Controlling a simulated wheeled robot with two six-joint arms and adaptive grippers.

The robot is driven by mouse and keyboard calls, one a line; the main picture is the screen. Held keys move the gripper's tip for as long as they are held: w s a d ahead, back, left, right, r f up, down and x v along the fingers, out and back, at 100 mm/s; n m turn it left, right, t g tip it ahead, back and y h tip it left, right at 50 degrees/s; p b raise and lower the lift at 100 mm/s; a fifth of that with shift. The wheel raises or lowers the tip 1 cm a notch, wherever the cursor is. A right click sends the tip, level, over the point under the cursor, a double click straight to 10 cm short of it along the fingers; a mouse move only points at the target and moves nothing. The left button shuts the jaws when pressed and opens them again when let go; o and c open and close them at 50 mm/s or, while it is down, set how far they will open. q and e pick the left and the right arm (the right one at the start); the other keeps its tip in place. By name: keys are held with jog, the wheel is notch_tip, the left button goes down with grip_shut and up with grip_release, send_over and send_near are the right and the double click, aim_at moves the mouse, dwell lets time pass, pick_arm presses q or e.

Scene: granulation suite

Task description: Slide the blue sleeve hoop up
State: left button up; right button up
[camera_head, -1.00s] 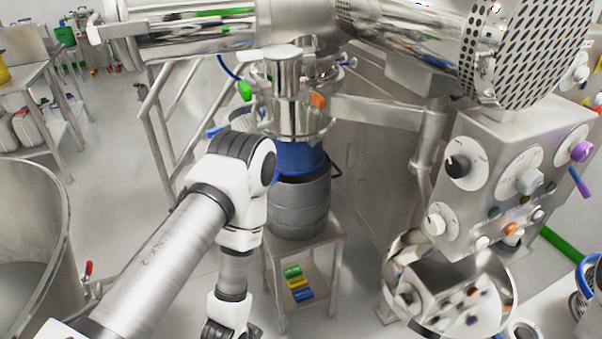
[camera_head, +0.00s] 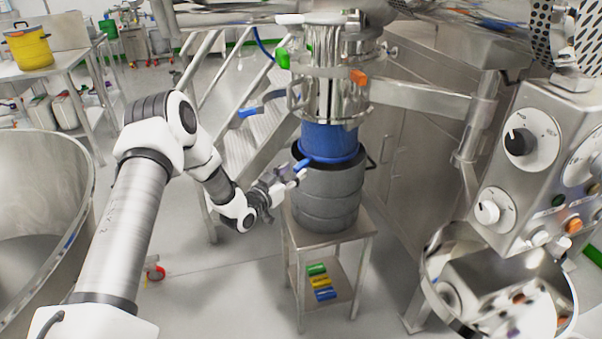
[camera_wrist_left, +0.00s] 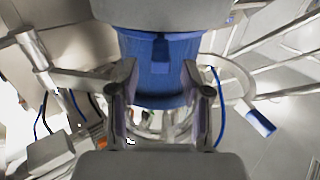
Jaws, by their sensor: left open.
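The blue sleeve (camera_head: 330,139) hangs below the steel outlet and reaches into the top of the grey drum. Its hoop (camera_head: 336,160) rings its lower part, just above the drum rim, with a small blue tab (camera_head: 302,164) on the left. My left gripper (camera_head: 295,176) is open just left of the tab. In the left wrist view the sleeve (camera_wrist_left: 178,80) and its tab (camera_wrist_left: 160,48) lie ahead, between the open fingers (camera_wrist_left: 160,92) in the picture. I cannot tell whether the fingers touch the tab. My right gripper is out of view.
The grey drum (camera_head: 325,197) stands on a steel stand (camera_head: 345,245), with green, yellow and blue blocks on its lower shelf. A blue-ended handle (camera_head: 248,112) juts out above my gripper. A steel control box (camera_head: 545,165) is at right, a large steel bowl (camera_head: 85,165) at left.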

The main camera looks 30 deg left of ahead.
pick_arm(q)
jog(key=w, duration=0.1)
jog(key=w+b, duration=0.1)
jog(key=w, duration=0.2)
jog(key=shift+w+f+b, duration=0.25)
jog(key=shift+b, duration=0.05)
jog(key=shift+r, duration=0.15)
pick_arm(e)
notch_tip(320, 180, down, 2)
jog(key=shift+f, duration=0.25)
pick_arm(q)
grip_shut()
notch_tip(320, 180, up, 10)
jog(key=p, duration=0.5)
jog(key=shift+r, duration=0.25)
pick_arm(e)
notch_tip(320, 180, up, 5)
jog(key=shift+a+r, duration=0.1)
pick_arm(q)
grip_release()
